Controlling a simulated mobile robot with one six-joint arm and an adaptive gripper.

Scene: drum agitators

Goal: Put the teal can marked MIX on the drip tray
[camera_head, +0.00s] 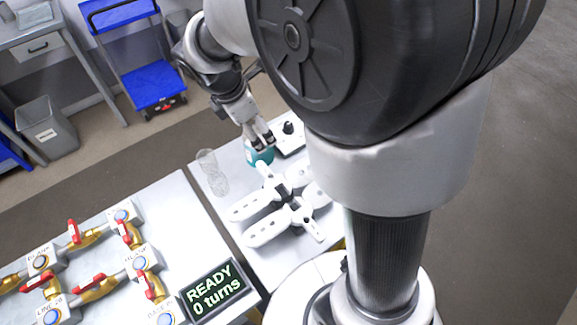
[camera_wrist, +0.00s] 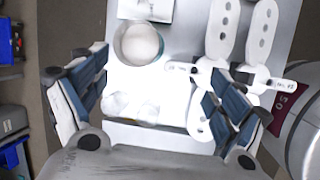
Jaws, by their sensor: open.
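The teal can (camera_head: 262,156) stands on the light worktable (camera_head: 237,238), right below my gripper (camera_head: 258,140) in the head view. In the wrist view the can (camera_wrist: 138,44) shows from above as a pale round top with a darker rim. It lies beyond my open fingers (camera_wrist: 158,95), with nothing between them. The MIX marking cannot be read in either view. I cannot make out a drip tray for certain.
Clear glasses (camera_head: 212,172) stand left of the can. White paddle-shaped parts (camera_head: 280,208) lie close in front of it, and a white box with a black knob (camera_head: 290,138) stands behind right. A valve bench (camera_head: 165,220) and a "READY 0 turns" display (camera_head: 213,290) are at left.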

